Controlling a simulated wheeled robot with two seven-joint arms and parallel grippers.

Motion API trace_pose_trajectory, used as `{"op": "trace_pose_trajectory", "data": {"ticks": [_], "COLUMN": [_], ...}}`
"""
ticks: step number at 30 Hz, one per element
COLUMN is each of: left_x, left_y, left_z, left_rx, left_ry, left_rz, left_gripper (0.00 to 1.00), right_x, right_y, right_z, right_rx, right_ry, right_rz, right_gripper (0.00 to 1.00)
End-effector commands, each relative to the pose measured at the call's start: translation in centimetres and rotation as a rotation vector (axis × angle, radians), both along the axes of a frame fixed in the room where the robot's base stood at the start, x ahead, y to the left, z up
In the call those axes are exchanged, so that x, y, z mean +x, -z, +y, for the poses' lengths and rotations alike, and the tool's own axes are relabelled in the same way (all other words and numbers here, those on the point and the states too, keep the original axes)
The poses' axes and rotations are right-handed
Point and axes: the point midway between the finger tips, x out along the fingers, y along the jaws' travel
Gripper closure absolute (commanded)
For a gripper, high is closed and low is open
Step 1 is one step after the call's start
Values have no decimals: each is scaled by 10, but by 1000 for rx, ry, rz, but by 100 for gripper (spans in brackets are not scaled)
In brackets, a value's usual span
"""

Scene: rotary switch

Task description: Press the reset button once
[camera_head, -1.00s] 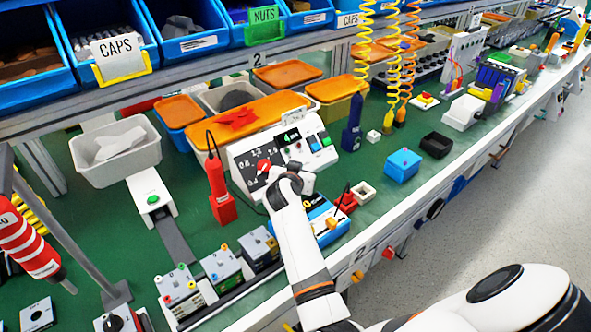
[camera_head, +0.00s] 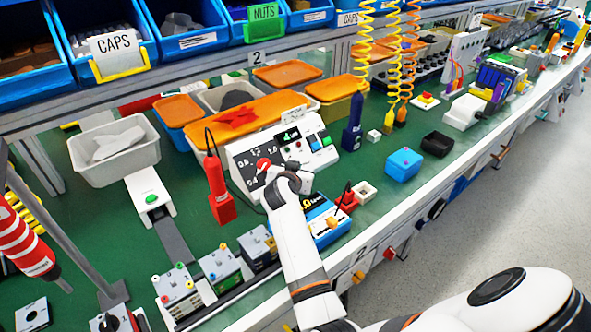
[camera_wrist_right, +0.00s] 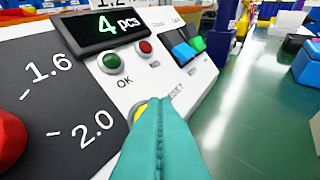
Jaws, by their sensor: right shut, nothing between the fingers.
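The white control box (camera_head: 240,160) has a slanted dial face, a red knob (camera_head: 263,164) and a small display. In the right wrist view the display (camera_wrist_right: 112,27) reads "4 pcs", above a green button (camera_wrist_right: 111,63) and a red button (camera_wrist_right: 146,47). A yellow button (camera_wrist_right: 138,111) sits beside a partly covered label that seems to read "RESET". My right gripper (camera_wrist_right: 158,106) is shut and empty, its teal fingers overlapping the yellow button; I cannot tell whether they touch it. In the head view my wrist hides the fingers and this button. My left gripper is not in view.
A blue device (camera_head: 322,222) with a red clamp stands just right of my right forearm. A red handheld tool (camera_head: 219,190) stands left of the box. A blue box (camera_head: 403,164) and a black tray (camera_head: 437,144) lie to the right.

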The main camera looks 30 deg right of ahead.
Motion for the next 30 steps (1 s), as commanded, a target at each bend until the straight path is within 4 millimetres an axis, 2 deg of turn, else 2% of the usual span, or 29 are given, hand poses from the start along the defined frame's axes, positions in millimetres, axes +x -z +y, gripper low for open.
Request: {"op": "trace_pose_trajectory", "data": {"ticks": [17, 30], "left_x": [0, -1], "left_y": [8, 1], "left_z": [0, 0], "left_rx": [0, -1], "left_ry": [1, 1], "left_rz": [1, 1], "left_gripper": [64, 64], "right_x": [5, 1], "right_y": [5, 0], "right_z": [1, 1], "right_rx": [0, 1], "right_ry": [0, 0], "right_rz": [0, 1], "right_gripper": [100, 100]}}
